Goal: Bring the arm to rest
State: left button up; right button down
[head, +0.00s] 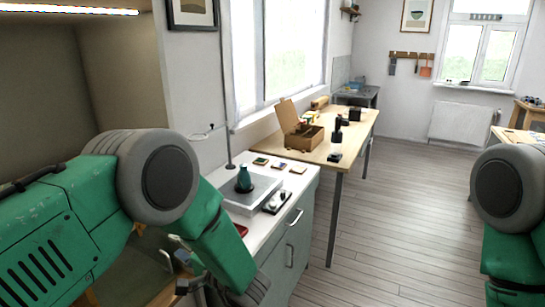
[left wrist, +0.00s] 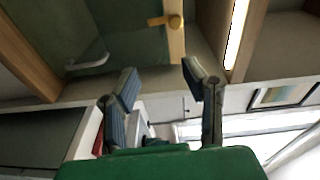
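My left arm comes in from the left in the head view, bent at its grey joint, with the green forearm hanging down in front of the counter. My left gripper (head: 183,272) shows only partly at the lower edge, below the forearm. In the left wrist view the left gripper (left wrist: 160,82) has its two fingers spread apart with nothing between them. My right arm shows at the right edge of the head view as a grey joint and green links. Its gripper is out of view.
A white counter (head: 309,180) holds a grey slab (head: 237,201) with a teal vase (head: 244,179), and small coloured tiles. Behind it a wooden table (head: 357,125) carries an open box (head: 303,137). Wooden floor (head: 400,210) on the right is clear.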

pick_arm(q)
jog(key=s+a+f+h+b, duration=0.1)
jog(key=s+f+h+b, duration=0.15)
jog(key=f, duration=0.45)
jog(key=s+a+f+t+h+b, duration=0.1)
jog(key=s+f+h, duration=0.25)
jog(key=f, duration=0.35)
jog(key=s+a+f+h+b, duration=0.1)
jog(key=s+f+h+b, duration=0.1)
jog(key=f+h, duration=0.3)
jog(key=s+f+n+g+h+b, duration=0.2)
jog(key=s+f+g, duration=0.2)
jog(key=s, duration=1)
jog(key=s+d+f+n+g+h+b, duration=0.1)
jog(key=s+f+g, duration=0.4)
jog(key=s, duration=0.9)
jog(key=shift+d+f+n+h+b, duration=0.3)
jog(key=shift+f+n+h+b, duration=0.25)
jog(key=shift+n+h, duration=0.2)
